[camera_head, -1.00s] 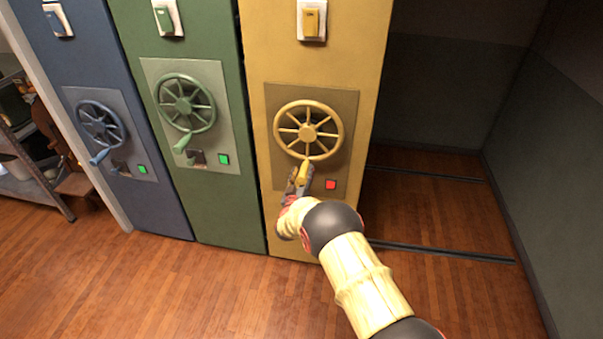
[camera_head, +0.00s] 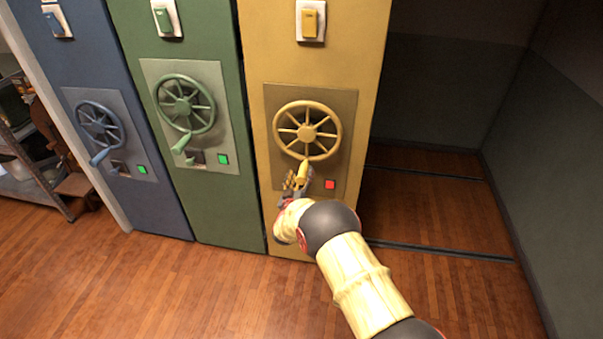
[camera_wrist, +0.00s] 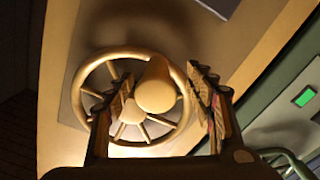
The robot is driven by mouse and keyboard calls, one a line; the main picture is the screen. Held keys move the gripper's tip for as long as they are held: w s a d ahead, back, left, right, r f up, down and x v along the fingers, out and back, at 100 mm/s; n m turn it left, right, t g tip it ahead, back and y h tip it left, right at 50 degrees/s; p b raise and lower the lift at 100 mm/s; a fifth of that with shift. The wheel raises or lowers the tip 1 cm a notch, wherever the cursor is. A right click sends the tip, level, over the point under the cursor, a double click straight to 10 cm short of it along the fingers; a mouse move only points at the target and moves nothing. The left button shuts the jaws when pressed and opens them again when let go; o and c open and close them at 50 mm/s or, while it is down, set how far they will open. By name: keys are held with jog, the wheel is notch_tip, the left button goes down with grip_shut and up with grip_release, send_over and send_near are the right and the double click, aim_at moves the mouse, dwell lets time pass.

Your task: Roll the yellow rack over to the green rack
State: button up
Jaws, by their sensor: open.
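The yellow rack (camera_head: 257,150) stands just right of the green rack (camera_head: 218,217), with a narrow dark gap between them. The yellow rack's wheel (camera_head: 307,131) has a yellow handle (camera_head: 302,173) at its lower edge. A red light (camera_head: 330,185) shows on its panel; the green rack's light (camera_head: 223,159) is green. My gripper (camera_head: 297,180) is at the handle. In the wrist view my gripper (camera_wrist: 164,105) is open, its fingers on either side of the handle's rounded knob (camera_wrist: 155,92). I cannot tell whether they touch it.
A blue rack (camera_head: 150,200) stands left of the green rack. Dark floor rails (camera_head: 440,250) run through the empty bay right of the yellow rack. A grey wall (camera_head: 545,180) closes that bay. Open wooden floor (camera_head: 160,290) lies in front.

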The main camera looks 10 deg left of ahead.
jog(key=shift+s+a+p, duration=0.1)
jog(key=shift+s+p, duration=0.75)
jog(key=shift+s, duration=2.8)
jog(key=shift+s+f, duration=0.1)
jog(key=shift+s, duration=0.3)
